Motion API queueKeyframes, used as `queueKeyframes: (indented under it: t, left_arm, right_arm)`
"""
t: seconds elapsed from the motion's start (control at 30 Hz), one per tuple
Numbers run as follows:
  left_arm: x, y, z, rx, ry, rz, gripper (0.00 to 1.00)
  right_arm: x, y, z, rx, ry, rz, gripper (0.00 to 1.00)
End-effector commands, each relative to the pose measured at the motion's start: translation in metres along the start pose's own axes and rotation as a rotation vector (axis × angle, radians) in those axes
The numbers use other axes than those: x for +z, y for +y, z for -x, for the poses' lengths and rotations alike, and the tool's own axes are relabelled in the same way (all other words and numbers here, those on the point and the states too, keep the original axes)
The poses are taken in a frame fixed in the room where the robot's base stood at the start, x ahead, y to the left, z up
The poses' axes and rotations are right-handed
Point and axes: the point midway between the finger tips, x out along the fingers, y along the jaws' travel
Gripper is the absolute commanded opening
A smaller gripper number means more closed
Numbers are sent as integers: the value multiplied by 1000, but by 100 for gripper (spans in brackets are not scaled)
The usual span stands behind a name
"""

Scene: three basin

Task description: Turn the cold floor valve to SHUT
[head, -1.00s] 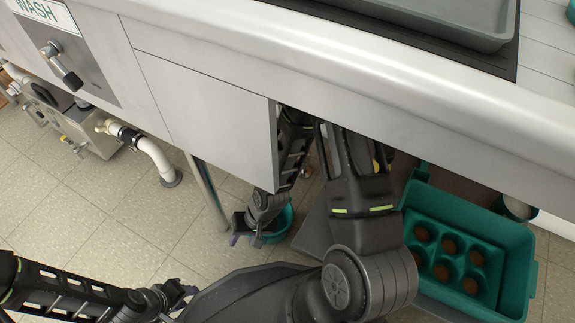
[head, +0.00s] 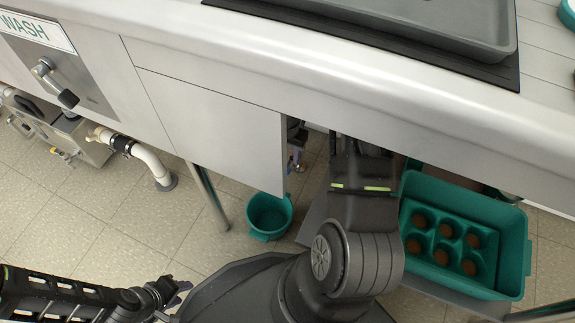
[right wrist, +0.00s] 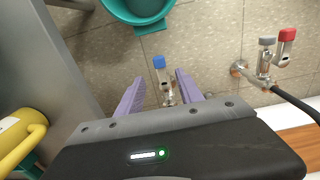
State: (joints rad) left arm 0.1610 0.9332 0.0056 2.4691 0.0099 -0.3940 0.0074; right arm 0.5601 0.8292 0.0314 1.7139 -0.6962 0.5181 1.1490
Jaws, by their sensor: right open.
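The cold floor valve (right wrist: 159,62) has a blue handle on a metal body and stands up from the tiled floor in the right wrist view. My right gripper (right wrist: 160,77) is open, with its purple fingers on either side of the valve in the picture. The blue handle shows just past the fingertips, and I see no clear contact. The valve's lower body is partly hidden by my gripper. In the head view the right gripper is hidden under the counter. My left gripper (head: 174,293) is low at the left, away from the valve; its jaw is unclear.
A valve pair with grey and red handles (right wrist: 276,44) and a dark hose stand to the right. A green bucket (head: 270,214) is on the floor near a counter leg (head: 209,197). A teal crate (head: 512,250) holds several brown-topped items. A yellow handle (right wrist: 30,150) is at left.

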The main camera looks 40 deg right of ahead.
Motion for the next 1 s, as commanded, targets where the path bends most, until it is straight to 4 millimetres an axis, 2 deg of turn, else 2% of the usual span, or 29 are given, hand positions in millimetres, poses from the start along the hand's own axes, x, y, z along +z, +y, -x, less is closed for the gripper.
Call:
queueKeyframes:
  t: [0.2, 0.4, 0.77, 1.0]
  left_arm:
    - [-1, -6, -18, 0, 8, 1, 36]
    - [-3, -8, -27, 1, 12, 2, 36]
    - [-3, -8, -26, 2, 12, 2, 36]
    - [-3, -8, -26, 2, 12, 2, 36]
  right_arm:
    - [1, 0, -39, 0, -3, -1, 44]
    - [0, 0, -62, -1, -1, -1, 44]
    - [0, -1, -65, -2, -1, 0, 44]
    - [0, 0, -65, -2, -1, 0, 24]
